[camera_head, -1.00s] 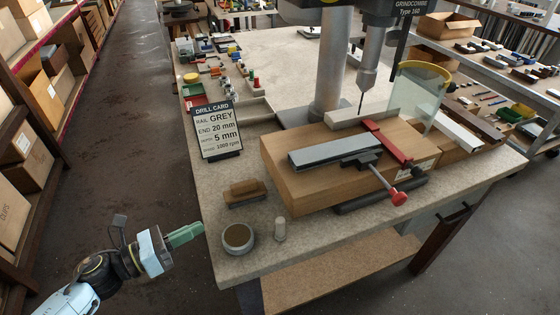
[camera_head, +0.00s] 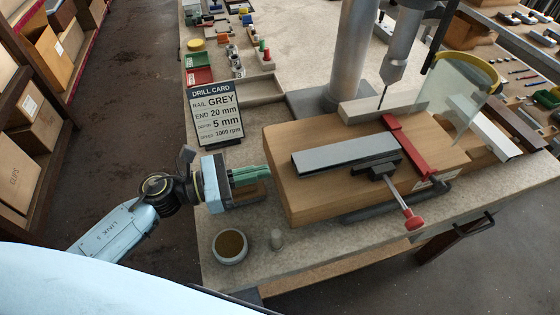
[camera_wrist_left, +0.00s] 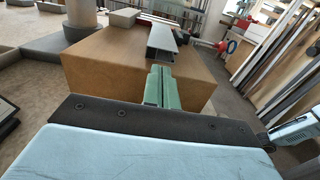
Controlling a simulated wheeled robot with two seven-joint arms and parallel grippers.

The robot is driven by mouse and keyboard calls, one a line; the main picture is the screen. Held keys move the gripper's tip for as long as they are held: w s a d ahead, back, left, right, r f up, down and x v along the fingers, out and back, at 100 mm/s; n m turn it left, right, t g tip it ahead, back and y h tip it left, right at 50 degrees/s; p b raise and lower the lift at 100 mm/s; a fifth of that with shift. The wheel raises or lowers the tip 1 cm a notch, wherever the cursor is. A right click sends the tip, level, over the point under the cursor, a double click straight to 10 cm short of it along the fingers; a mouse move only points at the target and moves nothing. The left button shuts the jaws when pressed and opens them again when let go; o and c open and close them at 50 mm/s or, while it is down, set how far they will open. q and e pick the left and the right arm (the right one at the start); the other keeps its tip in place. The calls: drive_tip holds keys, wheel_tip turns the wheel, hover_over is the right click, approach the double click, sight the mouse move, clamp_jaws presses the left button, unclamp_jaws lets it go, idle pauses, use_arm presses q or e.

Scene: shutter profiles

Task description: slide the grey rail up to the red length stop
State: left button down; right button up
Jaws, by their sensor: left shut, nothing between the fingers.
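The grey rail (camera_head: 342,153) lies on the wooden block (camera_head: 300,196) under the drill. Its right end is close to the red length stop (camera_head: 409,150); I cannot tell whether they touch. My left gripper (camera_head: 267,172) has green fingers, shut and empty. It points at the rail's left end and seems a little short of it. In the left wrist view the gripper (camera_wrist_left: 160,72) is in line with the near end of the rail (camera_wrist_left: 162,42), low against the block's front. The right gripper is out of view.
A black clamp (camera_head: 375,168) with a red knob (camera_head: 413,221) sits at the rail's front side. The drill column (camera_head: 352,55) and a clear guard (camera_head: 457,95) stand behind. A drill card (camera_head: 215,112) and a round pot (camera_head: 230,246) are near my left arm.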

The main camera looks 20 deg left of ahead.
sight(294, 165)
use_arm(q)
drive_tip(key=p+x, duration=0.1)
drive_tip(key=x, duration=0.3)
drive_tip(key=shift+w+d+r, duration=0.1)
drive_tip(key=shift+w+d, duration=0.25)
drive_tip(key=shift+d, duration=0.1)
drive_tip(key=shift+b+x, duration=0.35)
drive_tip(key=shift+x, duration=0.6)
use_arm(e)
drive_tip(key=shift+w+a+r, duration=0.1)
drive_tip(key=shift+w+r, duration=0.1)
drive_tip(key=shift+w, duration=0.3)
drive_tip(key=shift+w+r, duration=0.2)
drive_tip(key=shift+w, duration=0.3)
use_arm(q)
drive_tip(key=shift+s+a+f, duration=0.2)
drive_tip(key=shift+a, duration=0.1)
drive_tip(key=b+v, duration=0.3)
drive_tip(key=v, duration=1)
drive_tip(key=shift+s+a+r, duration=0.1)
drive_tip(key=shift+s+r, duration=0.05)
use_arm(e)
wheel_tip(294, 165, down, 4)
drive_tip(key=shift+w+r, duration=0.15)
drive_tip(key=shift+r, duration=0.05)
